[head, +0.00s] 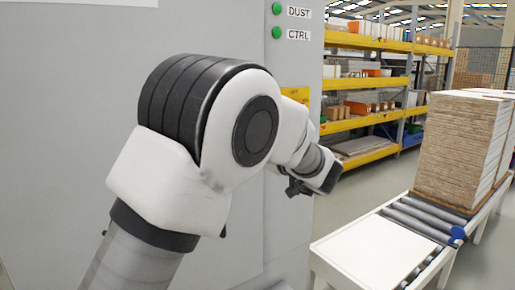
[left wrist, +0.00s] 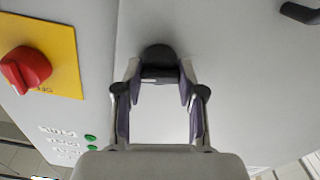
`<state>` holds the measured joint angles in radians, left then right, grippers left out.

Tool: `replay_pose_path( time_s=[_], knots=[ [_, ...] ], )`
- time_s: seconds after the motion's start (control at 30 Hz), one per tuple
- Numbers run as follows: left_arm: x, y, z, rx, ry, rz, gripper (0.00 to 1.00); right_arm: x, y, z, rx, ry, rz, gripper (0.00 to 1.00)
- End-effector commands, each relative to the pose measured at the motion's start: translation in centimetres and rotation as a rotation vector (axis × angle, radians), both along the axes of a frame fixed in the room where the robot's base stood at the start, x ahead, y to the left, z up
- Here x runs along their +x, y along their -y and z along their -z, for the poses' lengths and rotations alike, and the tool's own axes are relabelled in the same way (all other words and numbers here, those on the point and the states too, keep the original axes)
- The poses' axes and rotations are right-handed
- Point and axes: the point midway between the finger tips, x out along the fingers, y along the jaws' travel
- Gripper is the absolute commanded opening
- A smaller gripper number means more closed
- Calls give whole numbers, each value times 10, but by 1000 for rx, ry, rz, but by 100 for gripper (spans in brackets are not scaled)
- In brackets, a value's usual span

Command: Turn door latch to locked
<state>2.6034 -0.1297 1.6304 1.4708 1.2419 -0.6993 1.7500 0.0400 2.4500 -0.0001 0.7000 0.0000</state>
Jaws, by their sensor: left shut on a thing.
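The door latch (left wrist: 158,52) is a dark, rounded piece on the grey cabinet door, at the upper middle of the left wrist view. My left gripper (left wrist: 160,72) is shut on it, with one finger on each side. Its exact turn angle is hard to tell, as the fingers cover its sides. In the head view my left gripper (head: 302,187) is beside the cabinet's front, and the latch is hidden there. My right gripper is in neither view.
The grey cabinet (head: 220,35) fills the left of the head view. A red rotary switch (left wrist: 26,69) on a yellow plate (left wrist: 62,50) and a black handle (left wrist: 300,13) flank the latch. A roller conveyor (head: 405,225) with stacked boards (head: 460,150) stands right.

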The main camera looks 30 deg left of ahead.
Motion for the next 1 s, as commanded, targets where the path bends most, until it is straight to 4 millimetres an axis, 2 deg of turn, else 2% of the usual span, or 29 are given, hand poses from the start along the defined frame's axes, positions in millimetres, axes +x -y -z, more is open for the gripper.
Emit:
replay_pose_path(
  time_s=[1.0],
  knots=[
    [2,0,2,-367,888,7,4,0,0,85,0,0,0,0]
  ],
)
